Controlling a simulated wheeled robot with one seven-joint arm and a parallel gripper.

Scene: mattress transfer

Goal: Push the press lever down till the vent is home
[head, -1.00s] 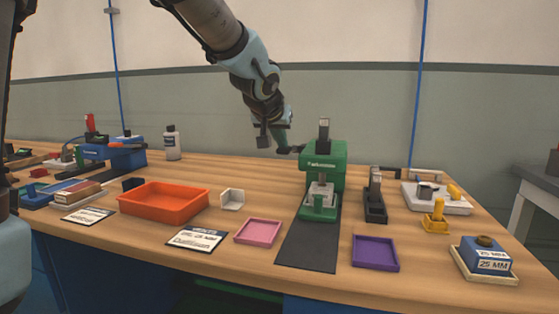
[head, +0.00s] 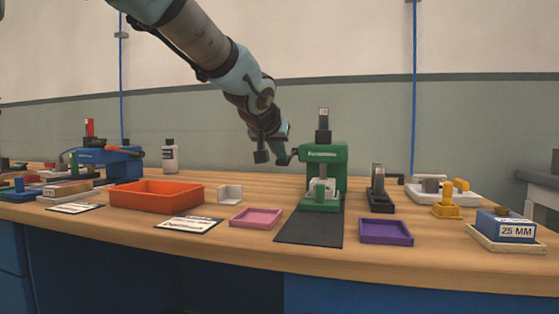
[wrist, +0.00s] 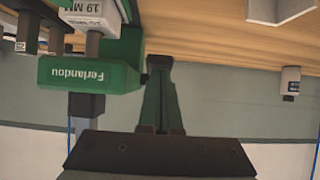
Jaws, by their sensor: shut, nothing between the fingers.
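The green press (head: 332,170) stands upright on the table right of centre, with a dark ram top (head: 323,128) above its head. Its dark lever (head: 293,154) sticks out to the left. My gripper (head: 283,159) is shut and empty, its green fingers pointing down with dark tips at the lever's outer end. I cannot tell whether they touch it. In the wrist view the fingers (wrist: 160,95) lie beside the press head (wrist: 90,72), and a grey piece marked 19 MM (wrist: 85,14) shows past it. A pale part (head: 325,187) sits low in the press; I cannot identify the vent for certain.
A dark mat (head: 310,230) lies before the press, between a pink tray (head: 256,218) and a purple tray (head: 386,232). An orange bin (head: 155,197) is left. A dark stand (head: 380,190), a yellow stand (head: 447,204) and a 25 MM block (head: 507,228) are right.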

